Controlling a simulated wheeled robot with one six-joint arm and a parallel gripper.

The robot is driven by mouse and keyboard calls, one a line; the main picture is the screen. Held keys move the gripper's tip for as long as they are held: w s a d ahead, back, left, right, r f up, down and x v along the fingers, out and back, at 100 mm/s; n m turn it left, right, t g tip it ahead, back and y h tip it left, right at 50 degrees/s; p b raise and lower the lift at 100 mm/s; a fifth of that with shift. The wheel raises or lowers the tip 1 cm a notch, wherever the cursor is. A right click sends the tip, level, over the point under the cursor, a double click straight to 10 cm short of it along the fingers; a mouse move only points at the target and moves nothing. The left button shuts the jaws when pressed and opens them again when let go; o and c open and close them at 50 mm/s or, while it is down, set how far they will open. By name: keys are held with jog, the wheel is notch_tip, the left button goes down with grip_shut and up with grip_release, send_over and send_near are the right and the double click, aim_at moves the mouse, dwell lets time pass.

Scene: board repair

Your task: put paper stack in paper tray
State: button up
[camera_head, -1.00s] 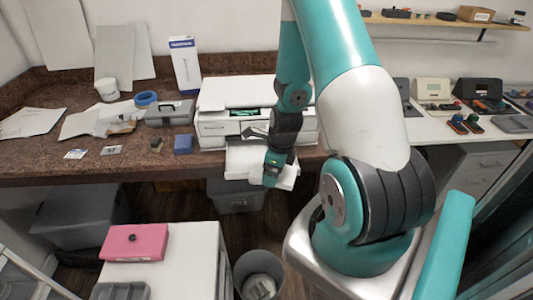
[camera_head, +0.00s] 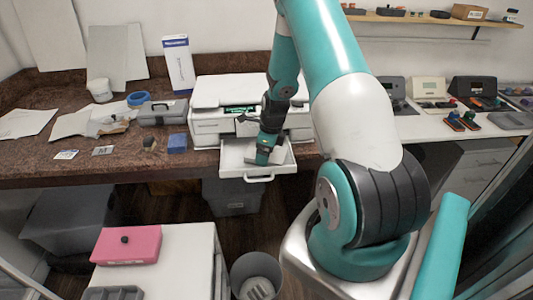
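The paper tray (camera_head: 230,166) is pulled out from the front of the white printer (camera_head: 205,122), with a handle at its front edge. My gripper (camera_head: 262,155) points down over the tray's middle, low and close to its floor. The inside of the tray is pale, and I cannot tell whether a paper stack lies flat in it. My gripper's fingertips are small and partly hidden by the wrist, so I cannot tell whether they are open or hold anything. Loose white papers (camera_head: 26,123) lie on the left of the brown counter.
A blue block (camera_head: 177,143), a grey case (camera_head: 163,113) and a blue tape roll (camera_head: 140,98) are left of the printer. A pink box (camera_head: 127,247) sits on a white cabinet (camera_head: 190,250) in front. A bin (camera_head: 257,270) stands on the floor.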

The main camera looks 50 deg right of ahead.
jog(key=shift+f, duration=0.1)
jog(key=o, duration=0.7)
notch_tip(320, 180, up, 11)
jog(key=s+b, duration=0.2)
jog(key=w+a+r+n, duration=0.2)
jog(key=a+r+n, duration=0.4)
jog(key=a+n, duration=0.3)
jog(key=s+a+r+n+y, duration=0.1)
jog(key=a+r+n, duration=0.2)
jog(key=a+n, duration=0.3)
jog(key=s+a+r+n+y, duration=0.1)
jog(key=s+a+r+n, duration=0.15)
jog(key=a, duration=0.55)
jog(key=s+a+r+n, duration=0.1)
jog(key=s+a+n, duration=0.4)
jog(key=n, duration=0.2)
jog(key=s+a+r+n+g+y, duration=0.1)
jog(key=s+a+r+n, duration=0.1)
jog(key=s+a+n, duration=0.3)
jog(key=s+a+r+n, duration=0.1)
jog(key=s+a+n, duration=0.4)
jog(key=n, duration=0.4)
jog(key=shift+s+a+r+g, duration=0.1)
jog(key=shift+s+r+g, duration=0.1)
jog(key=shift+g, duration=0.1)
